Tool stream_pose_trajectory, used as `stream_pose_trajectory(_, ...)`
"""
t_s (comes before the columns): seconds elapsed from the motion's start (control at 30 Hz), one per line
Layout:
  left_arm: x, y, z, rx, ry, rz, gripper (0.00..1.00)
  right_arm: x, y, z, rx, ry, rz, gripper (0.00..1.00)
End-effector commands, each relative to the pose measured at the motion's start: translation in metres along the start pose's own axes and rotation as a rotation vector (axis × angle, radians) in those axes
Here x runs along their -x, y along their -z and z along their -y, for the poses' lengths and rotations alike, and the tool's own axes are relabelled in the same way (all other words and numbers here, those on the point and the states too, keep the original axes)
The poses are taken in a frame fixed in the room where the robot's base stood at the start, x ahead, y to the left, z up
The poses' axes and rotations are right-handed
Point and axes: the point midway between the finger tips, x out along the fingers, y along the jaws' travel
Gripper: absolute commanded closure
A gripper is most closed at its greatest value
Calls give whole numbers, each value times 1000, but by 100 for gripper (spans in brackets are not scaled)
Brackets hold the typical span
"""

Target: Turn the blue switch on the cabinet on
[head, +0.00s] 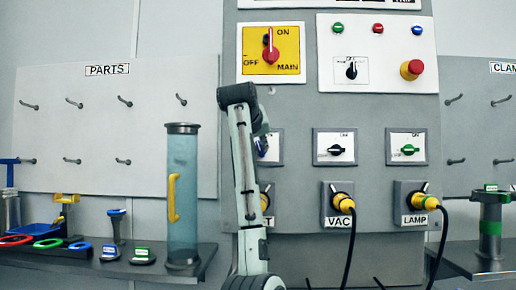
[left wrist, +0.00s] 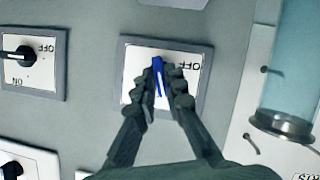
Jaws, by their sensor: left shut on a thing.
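The blue switch (left wrist: 158,78) sits on a white plate in a grey frame (left wrist: 205,85) on the cabinet. In the left wrist view its handle stands nearly upright and slightly tilted, while the neighbouring black switch (left wrist: 18,55) lies level. My left gripper (left wrist: 160,88) has its fingers closed on either side of the blue handle. The OFF label shows upside down at the upper right of the plate; the rest of the lettering is hidden by the fingers. In the head view my arm covers most of this switch (head: 262,146). My right gripper is not in view.
The yellow MAIN switch (head: 271,50) is above, with a red button (head: 411,69) to its right. Black (head: 337,150) and green (head: 408,150) switches are to the right, above cabled plugs. A tall blue cylinder (head: 183,225) stands left of my arm.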

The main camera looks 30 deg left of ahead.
Motion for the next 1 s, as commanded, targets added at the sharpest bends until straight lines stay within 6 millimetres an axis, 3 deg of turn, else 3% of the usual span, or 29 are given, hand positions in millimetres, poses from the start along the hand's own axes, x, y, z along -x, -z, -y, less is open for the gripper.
stream_pose_trajectory(0.4,-1,-1,-2,-252,105,1,100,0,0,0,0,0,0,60)
stream_pose_trajectory(1.0,-1,-1,-3,-324,134,1,100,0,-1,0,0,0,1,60)
